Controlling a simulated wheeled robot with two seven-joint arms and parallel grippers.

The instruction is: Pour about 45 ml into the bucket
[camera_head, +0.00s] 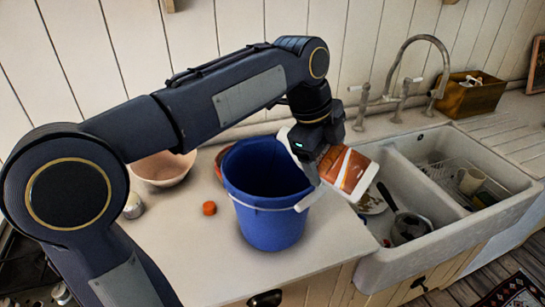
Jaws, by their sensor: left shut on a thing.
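The blue bucket (268,215) stands upright on the counter, with its white handle hanging at the front. My left gripper (318,152) is shut on a white container with an orange label (352,172). The inside bottom of the bucket is hidden. A small orange cap (209,208) lies on the counter left of the bucket. My right gripper is not in view.
A pink bowl (163,170) and a small jar (133,206) stand left of the bucket. A white double sink (447,203) with dishes and a tall tap (430,40) is at the right. The counter in front of the bucket is clear. A wooden box (472,98) stands behind the sink.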

